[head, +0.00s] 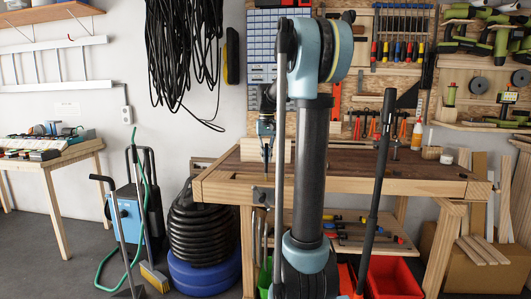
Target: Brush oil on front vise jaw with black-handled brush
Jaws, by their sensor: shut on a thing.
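My gripper (266,133) is small in the head view, over the left end of the workbench (410,168). It is shut on a thin, dark upright item, which I take to be the black-handled brush (267,155). Its bristles are too small to make out. The front vise (262,195) is at the bench's front left, below my gripper, with dark metal parts showing. My arm's thick dark link hides part of it and of the bench front. I cannot tell whether the brush touches the vise jaw.
Tools hang on the pegboard behind. Coiled black hose (198,225) and a blue cart (130,212) stand left of the bench. A red bin (392,278) sits underneath. The right benchtop looks mostly clear.

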